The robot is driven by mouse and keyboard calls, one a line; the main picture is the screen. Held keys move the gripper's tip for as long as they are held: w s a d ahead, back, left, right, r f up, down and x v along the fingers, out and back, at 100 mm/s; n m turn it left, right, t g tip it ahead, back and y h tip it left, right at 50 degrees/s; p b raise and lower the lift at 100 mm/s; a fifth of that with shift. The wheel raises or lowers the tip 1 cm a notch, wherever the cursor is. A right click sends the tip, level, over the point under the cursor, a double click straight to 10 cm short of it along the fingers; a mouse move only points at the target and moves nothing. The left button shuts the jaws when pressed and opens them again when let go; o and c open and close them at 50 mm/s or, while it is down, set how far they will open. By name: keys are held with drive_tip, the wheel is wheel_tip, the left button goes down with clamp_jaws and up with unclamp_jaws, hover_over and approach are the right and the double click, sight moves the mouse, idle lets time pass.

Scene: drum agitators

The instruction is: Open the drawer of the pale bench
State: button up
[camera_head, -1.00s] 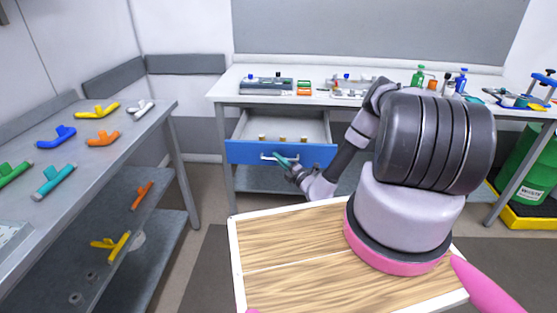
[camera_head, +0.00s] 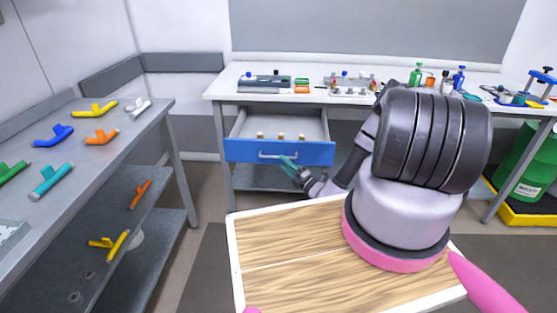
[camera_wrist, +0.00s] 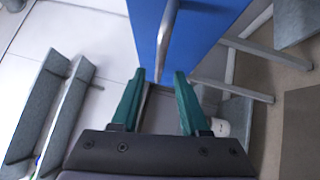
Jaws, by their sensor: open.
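The pale bench (camera_head: 222,91) stands at the back with a blue-fronted drawer (camera_head: 236,151) pulled well out. Its grey inside shows, with several small brass-coloured pieces (camera_head: 281,136) in it. The drawer's handle (camera_head: 268,155) is a pale bar on the blue front; in the wrist view the handle (camera_wrist: 167,40) lies ahead of the fingers. My gripper (camera_head: 286,161) is just in front of the drawer front, right of the handle's middle.
A grey bench (camera_head: 120,135) with coloured pipe pieces is at the left. Bottles and trays stand on the pale bench top. A green drum (camera_head: 530,165) on a yellow base is at the right. My wooden top fills the foreground. Floor is free between the benches.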

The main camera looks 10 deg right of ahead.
drive_tip(key=v, duration=0.5)
drive_tip(key=shift+s+d, duration=0.1)
drive_tip(key=shift+s, duration=0.2)
drive_tip(key=s+a+r+n+g+y, duration=0.1)
drive_tip(key=a+r+n+g+y, duration=0.25)
drive_tip(key=r+n+g, duration=0.8)
drive_tip(key=s+a+r+n+g+y, duration=0.2)
drive_tip(key=a+r+n+g, duration=0.25)
drive_tip(key=r+n, duration=1.25)
drive_tip(key=s+d+r+n+t+h, duration=0.3)
drive_tip(key=s+r+n+h, duration=0.3)
drive_tip(key=s+r, duration=0.4)
drive_tip(key=s+d+r+n+t+h, duration=0.2)
drive_tip(key=s+r+n+h, duration=0.4)
drive_tip(key=s+r, duration=0.5)
wheel_tip(320, 180, up, 8)
drive_tip(key=shift+d+f+n+t+h, duration=0.15)
drive_tip(key=shift+d+n+t+h, duration=0.25)
drive_tip(key=shift+d+n, duration=0.65)
drive_tip(key=shift+a, duration=0.3)
